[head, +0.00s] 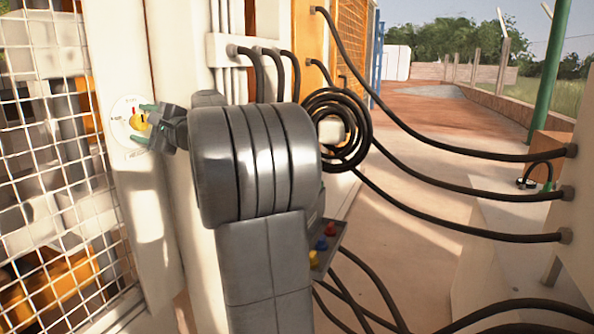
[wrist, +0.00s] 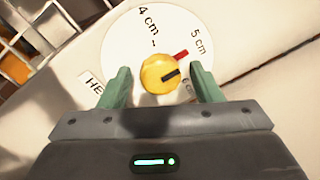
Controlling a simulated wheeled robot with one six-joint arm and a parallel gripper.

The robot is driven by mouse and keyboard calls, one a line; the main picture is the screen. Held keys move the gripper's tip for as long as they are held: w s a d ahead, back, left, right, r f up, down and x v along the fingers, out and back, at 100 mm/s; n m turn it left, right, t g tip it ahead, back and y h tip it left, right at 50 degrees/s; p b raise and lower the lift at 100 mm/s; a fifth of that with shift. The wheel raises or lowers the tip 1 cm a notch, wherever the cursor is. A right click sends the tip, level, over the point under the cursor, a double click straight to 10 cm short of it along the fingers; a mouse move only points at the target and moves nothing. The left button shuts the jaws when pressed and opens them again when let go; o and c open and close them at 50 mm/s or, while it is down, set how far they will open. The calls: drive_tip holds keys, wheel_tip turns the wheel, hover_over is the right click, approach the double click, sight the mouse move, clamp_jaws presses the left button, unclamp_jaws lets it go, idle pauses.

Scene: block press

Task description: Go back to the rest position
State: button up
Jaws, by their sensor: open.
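My gripper (wrist: 162,88) is open in the wrist view, with its two green fingers apart on either side of a yellow knob (wrist: 157,66). The fingers do not visibly touch the knob. The knob sits on a round white dial (wrist: 122,42) marked "4 cm" and "5 cm", with a red mark on the knob's right side toward "5 cm". In the head view my gripper (head: 143,120) is at the dial (head: 121,140) on a pale post at left. My grey arm hides much of the middle.
A wire mesh fence (head: 55,170) stands left of the post. Black cables (head: 440,135) stretch across the right, with a coil (head: 338,128) beside my arm. A small panel with coloured buttons (head: 325,245) lies behind my arm. The paved path (head: 420,160) beyond is open.

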drive_tip(key=shift+d, duration=0.1)
drive_tip(key=v, duration=1.4)
drive_tip(key=x, duration=1.4)
drive_tip(key=shift+a, duration=0.3)
drive_tip(key=shift+d+r+m+p, duration=0.25)
drive_tip(key=shift+m+p, duration=0.45)
drive_tip(key=shift+p, duration=0.45)
drive_tip(key=m+p, duration=0.2)
drive_tip(key=p, duration=0.1)
drive_tip(key=m+p, duration=0.3)
drive_tip(key=shift+t+h+p, duration=0.3)
drive_tip(key=shift+h+p, duration=0.05)
drive_tip(key=shift+h, duration=0.05)
drive_tip(key=m+p, duration=0.4)
drive_tip(key=p, duration=0.2)
drive_tip(key=shift+r, duration=0.1)
drive_tip(key=m+p, duration=0.3)
drive_tip(key=p, duration=0.2)
drive_tip(key=shift+m+h+p, duration=0.4)
drive_tip(key=shift+f+b+v, duration=0.15)
drive_tip(key=shift+b+v, duration=0.05)
drive_tip(key=shift+v, duration=0.65)
drive_tip(key=shift+f+b+v, duration=0.15)
drive_tip(key=shift+b+v, duration=0.05)
drive_tip(key=shift+v, duration=0.65)
